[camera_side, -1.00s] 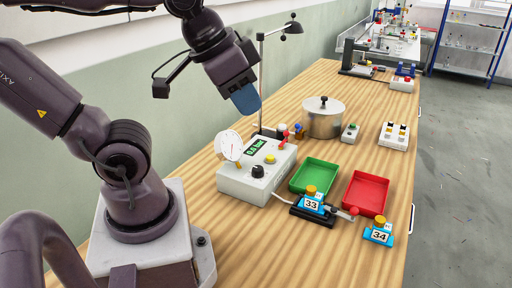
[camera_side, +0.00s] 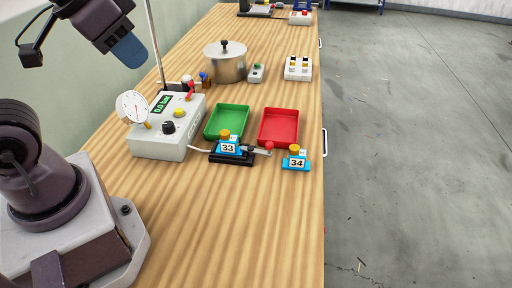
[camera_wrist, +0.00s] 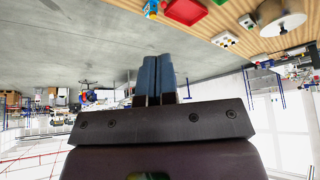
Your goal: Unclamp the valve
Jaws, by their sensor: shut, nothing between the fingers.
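A blue valve marked 33 (camera_side: 229,148), with an orange-yellow cap, sits in a black clamp (camera_side: 228,158) in front of the green tray. The clamp's metal lever with a red knob (camera_side: 269,146) points right. A similar blue valve marked 34 (camera_side: 296,163) stands on the bench to its right, with no clamp visible around it. My gripper (camera_side: 130,52) is high above the bench at upper left, well away from both valves. In the wrist view its two blue fingers (camera_wrist: 157,78) are together and empty.
A control box (camera_side: 165,140) with a 0.0 bar display and dial gauge (camera_side: 132,106) stands left of the clamp. A green tray (camera_side: 228,122), red tray (camera_side: 279,126), metal pot (camera_side: 225,65) and lamp pole (camera_side: 155,45) stand nearby. The front bench is clear.

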